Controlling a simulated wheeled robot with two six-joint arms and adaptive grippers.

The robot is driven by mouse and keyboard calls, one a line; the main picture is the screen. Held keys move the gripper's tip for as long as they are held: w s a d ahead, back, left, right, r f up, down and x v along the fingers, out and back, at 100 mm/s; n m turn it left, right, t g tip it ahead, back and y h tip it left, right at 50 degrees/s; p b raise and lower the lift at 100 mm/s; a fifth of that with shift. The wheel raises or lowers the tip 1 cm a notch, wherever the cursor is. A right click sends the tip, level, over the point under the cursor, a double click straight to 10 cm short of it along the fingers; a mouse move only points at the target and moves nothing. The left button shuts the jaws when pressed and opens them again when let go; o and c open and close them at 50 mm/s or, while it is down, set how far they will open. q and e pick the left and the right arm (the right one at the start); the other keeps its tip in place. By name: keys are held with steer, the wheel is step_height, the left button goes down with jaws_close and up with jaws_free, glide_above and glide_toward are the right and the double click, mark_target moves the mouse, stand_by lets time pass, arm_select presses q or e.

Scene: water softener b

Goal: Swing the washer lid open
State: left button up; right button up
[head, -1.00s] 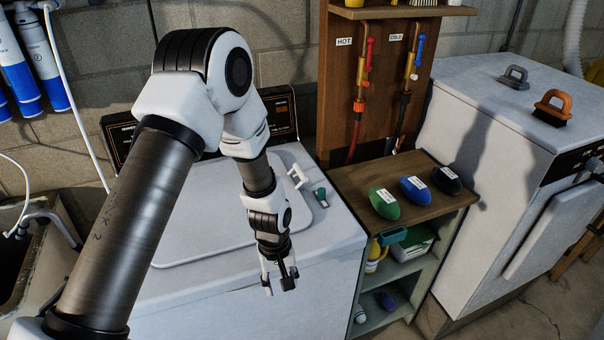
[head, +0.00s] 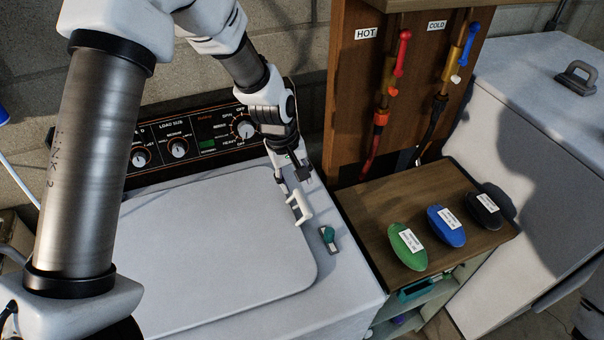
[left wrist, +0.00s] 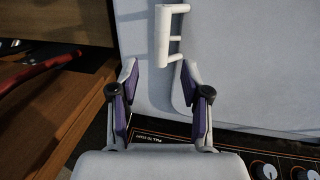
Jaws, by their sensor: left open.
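The washer lid (head: 215,245) is a white panel lying closed on top of the white washer (head: 345,290). A white bar handle (head: 299,205) stands at the lid's right edge; it also shows at the top of the left wrist view (left wrist: 164,38). My left gripper (head: 292,183) is open and empty above the lid's back right corner, just behind the handle. In the left wrist view my left gripper (left wrist: 160,82) has its fingers spread, with the handle's near end just beyond the fingertips, apart from them. My right gripper does not show.
The control panel (head: 190,140) rises behind the lid. A small teal-knobbed latch (head: 328,238) sits right of the handle. A wooden-topped shelf (head: 380,205) with green, blue and black oval objects stands to the right, below hot and cold taps.

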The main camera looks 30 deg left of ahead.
mark_target(302, 201)
arm_select(q)
steer(key=f, duration=0.1)
steer(key=d+f, duration=0.1)
steer(key=s+f, duration=0.1)
steer(key=shift+d+f, duration=0.2)
steer(key=shift+f, duration=0.15)
steer(key=f, duration=0.1)
steer(key=w+f, duration=0.1)
steer(key=f, duration=0.1)
steer(key=shift+w+a+f, duration=0.1)
steer(key=shift+w+f, duration=0.25)
steer(key=shift+s+r, duration=0.3)
steer(key=shift+s, duration=0.05)
steer(key=c, duration=0.3)
jaws_close()
